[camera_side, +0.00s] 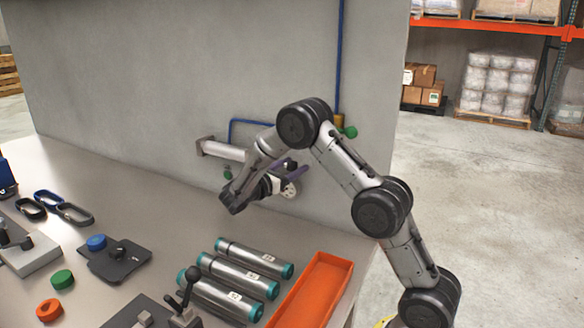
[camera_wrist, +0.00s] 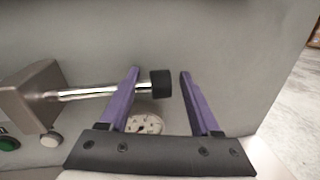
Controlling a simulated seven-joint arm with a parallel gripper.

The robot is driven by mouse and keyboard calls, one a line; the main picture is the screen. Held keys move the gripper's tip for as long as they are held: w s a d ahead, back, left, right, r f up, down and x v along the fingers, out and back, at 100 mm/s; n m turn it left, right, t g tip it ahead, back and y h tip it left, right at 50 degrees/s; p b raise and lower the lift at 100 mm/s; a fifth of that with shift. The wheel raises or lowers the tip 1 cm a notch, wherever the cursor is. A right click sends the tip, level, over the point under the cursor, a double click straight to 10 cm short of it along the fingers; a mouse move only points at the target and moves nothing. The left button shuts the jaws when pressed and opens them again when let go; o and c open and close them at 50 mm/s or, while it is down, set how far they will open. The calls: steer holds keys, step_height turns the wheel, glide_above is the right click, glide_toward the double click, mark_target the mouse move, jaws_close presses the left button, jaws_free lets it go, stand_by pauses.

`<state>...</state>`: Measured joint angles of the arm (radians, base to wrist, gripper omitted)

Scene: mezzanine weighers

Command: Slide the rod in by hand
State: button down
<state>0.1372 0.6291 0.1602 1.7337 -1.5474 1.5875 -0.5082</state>
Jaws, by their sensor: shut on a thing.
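A cylinder (camera_side: 222,148) with a square grey body is fixed to the grey wall in the side view; its block also shows at the left in the wrist view (camera_wrist: 30,97). A shiny rod (camera_wrist: 85,93) sticks out of it to the right and ends in a black cap (camera_wrist: 161,83). The left finger crosses in front of the rod. In the side view my gripper (camera_side: 290,168) is at the wall, partly hidden by my arm.
A white perforated disc (camera_wrist: 145,123) is below the rod. A blue pipe (camera_side: 338,60) runs down the wall. On the bench lie several teal-ended cylinders (camera_side: 232,287), an orange tray (camera_side: 348,268), a black fixture (camera_side: 128,262) and coloured rings.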

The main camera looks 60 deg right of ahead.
steer(key=w, duration=0.4)
steer(key=shift+w, duration=0.4)
steer(key=shift+c, duration=0.5)
jaws_free()
steer(key=w+a, duration=0.2)
steer(key=a, duration=1.1)
steer(key=shift+a, duration=0.35)
steer(key=shift+w, duration=0.1)
